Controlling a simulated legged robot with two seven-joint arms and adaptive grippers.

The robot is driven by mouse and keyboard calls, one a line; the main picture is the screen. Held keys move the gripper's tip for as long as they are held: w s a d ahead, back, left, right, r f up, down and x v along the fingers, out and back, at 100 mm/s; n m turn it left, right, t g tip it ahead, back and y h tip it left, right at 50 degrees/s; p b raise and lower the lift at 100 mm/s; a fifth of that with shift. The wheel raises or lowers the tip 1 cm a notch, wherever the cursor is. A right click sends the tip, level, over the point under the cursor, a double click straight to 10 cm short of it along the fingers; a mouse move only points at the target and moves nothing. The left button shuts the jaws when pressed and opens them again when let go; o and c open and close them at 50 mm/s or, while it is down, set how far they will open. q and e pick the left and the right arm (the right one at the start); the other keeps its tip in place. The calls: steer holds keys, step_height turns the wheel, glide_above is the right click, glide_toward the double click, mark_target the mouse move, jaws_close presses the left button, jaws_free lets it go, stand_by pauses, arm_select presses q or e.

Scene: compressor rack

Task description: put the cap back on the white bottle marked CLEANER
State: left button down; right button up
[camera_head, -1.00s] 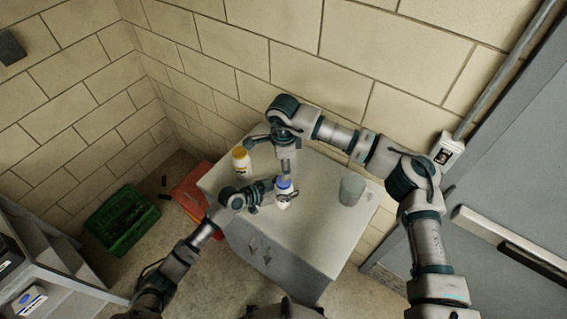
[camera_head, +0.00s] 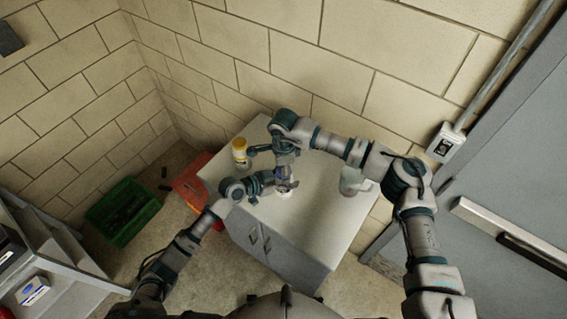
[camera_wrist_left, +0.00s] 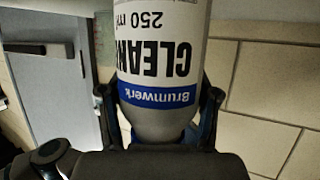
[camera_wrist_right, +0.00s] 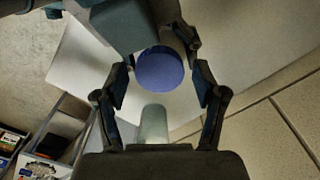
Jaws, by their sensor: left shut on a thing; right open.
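The white CLEANER bottle (camera_wrist_left: 162,50) fills the left wrist view, its label upside down there. My left gripper (camera_wrist_left: 160,108) is shut around it. In the head view, the bottle (camera_head: 284,195) is mostly hidden by both grippers, above the grey cabinet top. The blue cap (camera_wrist_right: 160,68) shows as a round disc between the spread fingers of my right gripper (camera_wrist_right: 160,88). My right gripper is open, above the bottle. The bottle's neck is hidden, so I cannot tell how the cap sits on it.
A yellow-topped white bottle (camera_head: 240,154) stands at the cabinet's back left, close to my right gripper's arm. A grey-green cup (camera_head: 352,181) stands to the right. The front of the cabinet top (camera_head: 310,222) is clear. A green crate (camera_head: 124,212) is on the floor.

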steer(key=c, duration=1.2)
steer(key=shift+m, duration=0.6)
steer(key=o, duration=1.4)
steer(key=shift+c, duration=0.2)
step_height(320, 180, up, 12)
steer(key=shift+w+a+f, duration=0.1)
